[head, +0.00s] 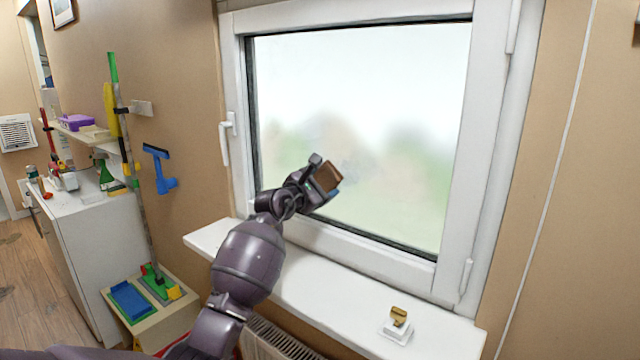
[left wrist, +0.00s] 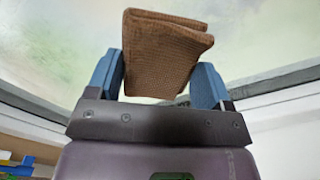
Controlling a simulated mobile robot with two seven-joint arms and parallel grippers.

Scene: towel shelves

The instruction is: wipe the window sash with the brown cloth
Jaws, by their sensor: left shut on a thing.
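The window sash (head: 492,130) has a white frame around a blurry pane, with a white handle on its left side. My left gripper (head: 322,183) is in front of the lower middle of the pane. It is shut on the brown cloth (head: 328,177), which is folded into a small pad. In the left wrist view the brown cloth (left wrist: 165,52) stands up between the blue fingers of the left gripper (left wrist: 163,85). I cannot tell whether the cloth touches the glass. My right gripper is not in view.
A white sill (head: 300,290) runs below the window, with a small gold-and-white object (head: 397,325) at its right end. A radiator (head: 280,340) is below the sill. At left are a white cabinet (head: 90,240), a blue squeegee (head: 160,170) on the wall and a low box (head: 150,310) with cleaning tools.

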